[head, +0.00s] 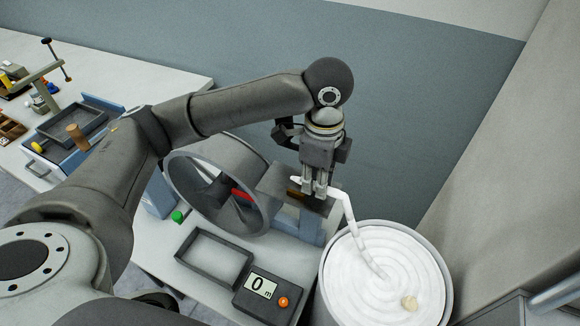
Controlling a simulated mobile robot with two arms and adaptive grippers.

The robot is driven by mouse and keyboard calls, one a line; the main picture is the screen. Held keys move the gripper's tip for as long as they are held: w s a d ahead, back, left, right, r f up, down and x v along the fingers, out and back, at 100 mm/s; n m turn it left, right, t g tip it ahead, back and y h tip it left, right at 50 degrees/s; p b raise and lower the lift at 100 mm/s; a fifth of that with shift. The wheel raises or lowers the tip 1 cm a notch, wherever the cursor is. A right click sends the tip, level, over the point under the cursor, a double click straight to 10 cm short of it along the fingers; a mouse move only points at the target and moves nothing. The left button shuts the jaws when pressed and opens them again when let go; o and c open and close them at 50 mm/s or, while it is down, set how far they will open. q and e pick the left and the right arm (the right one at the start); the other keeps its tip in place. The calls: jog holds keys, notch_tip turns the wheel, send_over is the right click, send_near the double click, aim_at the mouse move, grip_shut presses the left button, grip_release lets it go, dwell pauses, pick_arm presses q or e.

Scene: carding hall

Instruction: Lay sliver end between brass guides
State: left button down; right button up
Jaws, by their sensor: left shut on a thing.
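The white sliver (350,222) rises from the coils in a round grey can (327,290) at the lower right, then bends left to my left gripper (314,190). My left gripper points down and is shut on the sliver near its end, above a grey block (282,184) beside the large grey drum (215,187). A small brass-coloured piece (293,190) shows just left of the fingers. The fingers hide part of this spot, so I cannot tell whether the sliver end lies between guides. My right gripper is out of view.
A counter box (268,290) reading 0 m and an empty dark-rimmed tray (187,259) stand at the front of the table. A cluttered bench (150,75) is at the left; a wall closes the right.

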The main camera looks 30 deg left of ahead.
pick_arm(q)
jog(key=shift+s+a, duration=0.1)
jog(key=shift+a, duration=0.8)
jog(key=a+p, duration=0.1)
jog(key=a, duration=0.3)
jog(key=shift+s+a+r, duration=0.1)
jog(key=shift+a, duration=0.05)
jog(key=shift+p, duration=0.5)
jog(key=shift+f, duration=0.4)
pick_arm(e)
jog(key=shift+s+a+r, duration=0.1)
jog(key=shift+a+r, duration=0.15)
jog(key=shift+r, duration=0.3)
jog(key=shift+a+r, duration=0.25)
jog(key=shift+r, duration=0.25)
pick_arm(q)
jog(key=shift+f, duration=0.1)
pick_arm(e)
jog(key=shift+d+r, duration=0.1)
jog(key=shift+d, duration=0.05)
